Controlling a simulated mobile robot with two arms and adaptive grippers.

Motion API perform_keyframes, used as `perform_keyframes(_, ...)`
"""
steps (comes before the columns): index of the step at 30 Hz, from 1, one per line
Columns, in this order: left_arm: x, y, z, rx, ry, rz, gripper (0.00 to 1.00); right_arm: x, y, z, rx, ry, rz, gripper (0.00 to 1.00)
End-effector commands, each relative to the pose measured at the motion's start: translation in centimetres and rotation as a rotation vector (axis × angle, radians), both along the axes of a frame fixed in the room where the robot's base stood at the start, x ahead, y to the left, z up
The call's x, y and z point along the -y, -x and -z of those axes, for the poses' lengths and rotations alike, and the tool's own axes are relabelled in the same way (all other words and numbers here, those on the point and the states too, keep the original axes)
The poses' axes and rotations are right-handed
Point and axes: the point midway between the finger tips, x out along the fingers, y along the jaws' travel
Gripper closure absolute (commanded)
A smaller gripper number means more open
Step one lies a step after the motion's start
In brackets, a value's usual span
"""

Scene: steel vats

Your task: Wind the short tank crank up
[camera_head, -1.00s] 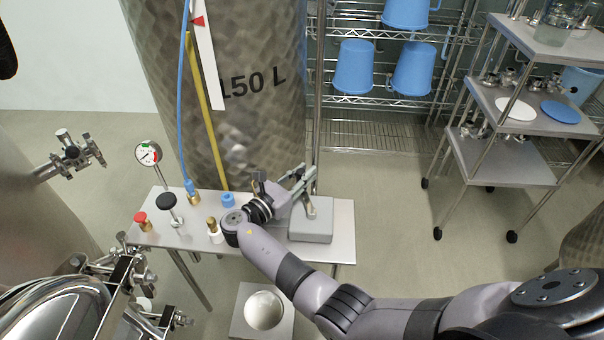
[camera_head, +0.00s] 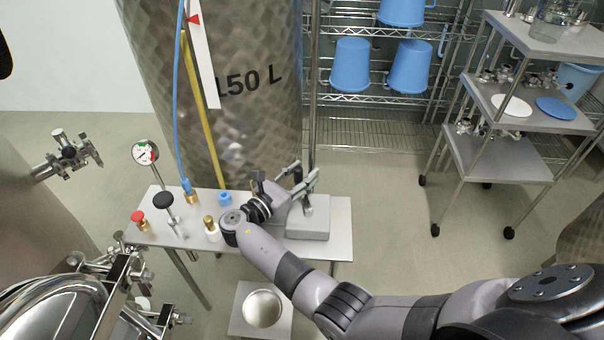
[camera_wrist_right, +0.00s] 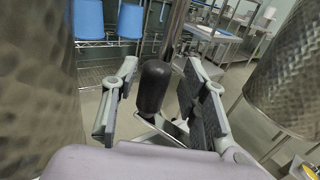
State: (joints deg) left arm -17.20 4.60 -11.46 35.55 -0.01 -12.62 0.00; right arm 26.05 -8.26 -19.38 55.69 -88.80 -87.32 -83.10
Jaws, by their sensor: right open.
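The crank unit is a grey box (camera_head: 308,228) on the right end of the steel bench, beside a thin upright post. Its black handle grip (camera_wrist_right: 154,88) stands upright in the right wrist view, between the two fingers of my right gripper (camera_wrist_right: 158,100). The pads are spread, with a visible gap on the left side of the grip; the right pad is close, and I cannot tell if it touches. In the head view my right gripper (camera_head: 301,180) is open just above the box, and the handle is mostly hidden there. My left gripper is not in view.
The bench (camera_head: 342,215) also carries a red knob (camera_head: 138,217), a black knob (camera_head: 163,201), a gauge (camera_head: 145,153) and small fittings. The 150 L vat (camera_head: 235,120) rises close behind. A shelf trolley (camera_head: 500,160) stands right, with open floor between.

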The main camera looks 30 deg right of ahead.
Motion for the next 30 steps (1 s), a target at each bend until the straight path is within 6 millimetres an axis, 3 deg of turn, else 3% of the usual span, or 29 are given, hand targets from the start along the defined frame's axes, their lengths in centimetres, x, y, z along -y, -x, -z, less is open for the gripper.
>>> perform_keyframes(8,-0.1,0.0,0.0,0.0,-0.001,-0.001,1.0,-0.1,-0.1,-1.2,0.006,-0.001,-0.002,0.6)
perform_keyframes(22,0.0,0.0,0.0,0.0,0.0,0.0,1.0,0.0,0.0,-9.0,0.003,0.0,0.0,0.6)
perform_keyframes(30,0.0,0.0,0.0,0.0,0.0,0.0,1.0,0.0,0.0,-10.0,0.0,0.0,0.001,0.6)
